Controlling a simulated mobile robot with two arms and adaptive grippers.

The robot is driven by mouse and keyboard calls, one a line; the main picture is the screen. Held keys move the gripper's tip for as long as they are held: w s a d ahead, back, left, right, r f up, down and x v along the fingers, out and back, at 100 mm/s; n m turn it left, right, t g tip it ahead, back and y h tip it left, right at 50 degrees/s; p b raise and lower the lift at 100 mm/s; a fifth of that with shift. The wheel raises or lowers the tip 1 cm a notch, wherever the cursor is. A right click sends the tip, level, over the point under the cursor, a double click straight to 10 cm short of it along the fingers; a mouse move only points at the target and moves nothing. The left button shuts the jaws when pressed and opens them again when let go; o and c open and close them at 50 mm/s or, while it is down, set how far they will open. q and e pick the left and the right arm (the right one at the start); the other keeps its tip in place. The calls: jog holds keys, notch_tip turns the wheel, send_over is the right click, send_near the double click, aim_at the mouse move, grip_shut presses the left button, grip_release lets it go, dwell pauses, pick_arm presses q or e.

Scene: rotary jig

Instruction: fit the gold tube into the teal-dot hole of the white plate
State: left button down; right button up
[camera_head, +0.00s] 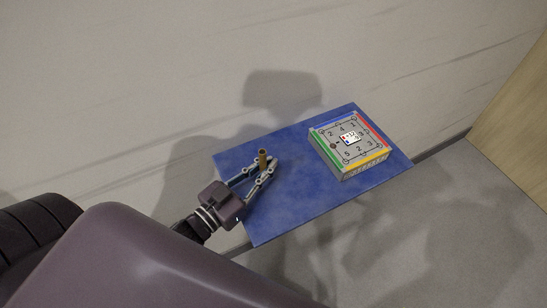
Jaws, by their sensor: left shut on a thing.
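My left gripper (264,167) reaches in from the left over the blue table and is shut on the gold tube (262,158). The tube is short and stands roughly upright between the fingertips. A small white plate (349,139) with coloured marks lies in the middle of a numbered square board, to the right of the gripper and apart from it. The teal dot and its hole are too small to make out. My right gripper is not in view.
The numbered board (341,152) has blue, red, yellow and green edges and sits toward the right of the blue table (290,205). The table is bare between gripper and board. A pale wall stands behind; a wooden panel (515,130) is at far right.

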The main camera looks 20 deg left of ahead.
pick_arm(q)
jog(key=x, duration=0.2)
jog(key=shift+w+d+r, duration=0.1)
jog(key=shift+w, duration=0.2)
jog(key=shift+s+p, duration=0.1)
jog(key=shift+p, duration=0.25)
jog(key=shift+f, duration=0.3)
jog(key=c, duration=2)
grip_release()
jog(key=shift+o, duration=0.2)
